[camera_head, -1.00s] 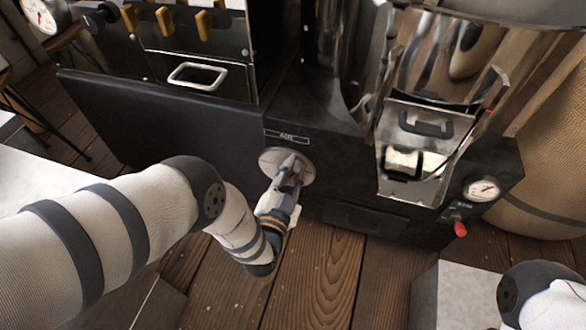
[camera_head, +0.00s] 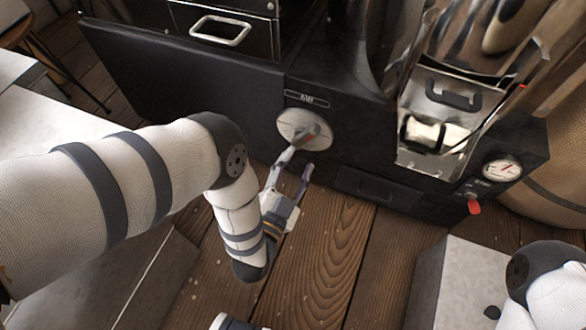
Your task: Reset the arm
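My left arm comes in from the left, and its gripper (camera_head: 298,162) is open just in front of and below the round AIR dial (camera_head: 290,122) on the black roaster front. The dial is a pale disc with a grey knob handle (camera_head: 309,134) at its middle. The fingers are spread and empty, with the upper fingertip close to the knob; I cannot tell whether it touches. My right arm shows only as a white and dark link at the lower right; its gripper is not in view.
The black roaster (camera_head: 190,95) fills the back. A steel chute with a dark handle (camera_head: 453,94), a gauge (camera_head: 502,170) and a red knob (camera_head: 474,207) are on its right. A grey block (camera_head: 440,285) stands at lower right. Wooden floor (camera_head: 320,260) lies open between.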

